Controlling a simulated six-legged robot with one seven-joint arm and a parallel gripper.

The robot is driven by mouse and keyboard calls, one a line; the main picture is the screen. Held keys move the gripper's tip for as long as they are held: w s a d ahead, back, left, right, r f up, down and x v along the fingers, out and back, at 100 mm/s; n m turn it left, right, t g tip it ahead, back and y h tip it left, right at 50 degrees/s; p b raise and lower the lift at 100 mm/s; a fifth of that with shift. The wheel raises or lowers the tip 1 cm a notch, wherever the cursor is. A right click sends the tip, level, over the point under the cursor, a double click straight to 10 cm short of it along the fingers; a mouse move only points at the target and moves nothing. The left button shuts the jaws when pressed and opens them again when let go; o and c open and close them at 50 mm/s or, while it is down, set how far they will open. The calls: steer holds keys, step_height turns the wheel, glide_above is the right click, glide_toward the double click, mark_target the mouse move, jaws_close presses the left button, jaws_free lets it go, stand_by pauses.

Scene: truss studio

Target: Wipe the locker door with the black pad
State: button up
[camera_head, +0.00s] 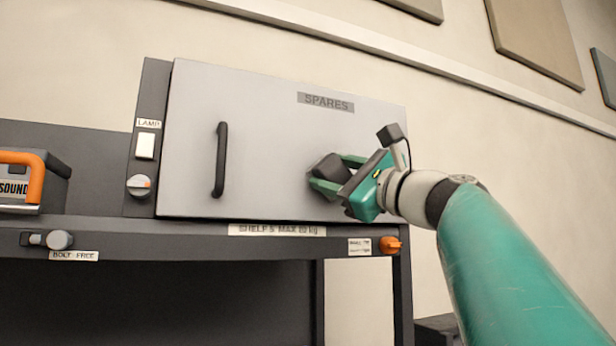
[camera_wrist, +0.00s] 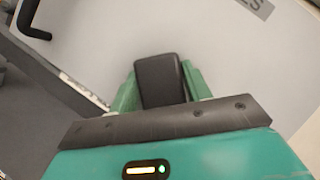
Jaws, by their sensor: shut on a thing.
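The locker door (camera_head: 262,130) is a pale grey panel labelled SPARES, with a black bar handle (camera_head: 220,160) on its left side. The door looks closed, and it fills much of the wrist view (camera_wrist: 105,45). My gripper (camera_head: 328,180) is in front of the door's right part, its green fingers shut on the black pad (camera_head: 328,168). In the wrist view, the pad (camera_wrist: 160,80) sits between the two fingers, its far end toward the door. I cannot tell whether the pad touches the door.
Left of the door is a dark panel with a LAMP switch (camera_head: 145,146) and a knob (camera_head: 139,185). A shelf edge (camera_head: 180,232) runs below, with a bolt knob (camera_head: 60,239) and an orange knob (camera_head: 390,245). An orange-handled SOUND box (camera_head: 40,170) stands far left.

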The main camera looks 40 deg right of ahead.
steer(key=shift+w+a, duration=0.2)
steer(key=shift+a, duration=0.6)
steer(key=shift+s+a, duration=0.3)
steer(key=shift+s, duration=0.65)
steer(key=shift+s+a, duration=0.25)
steer(key=shift+s, duration=0.75)
steer(key=shift+s+a, duration=0.3)
steer(key=shift+s, duration=0.65)
steer(key=s, duration=0.2)
steer(key=shift+s+a, duration=0.4)
steer(key=shift+s, duration=0.15)
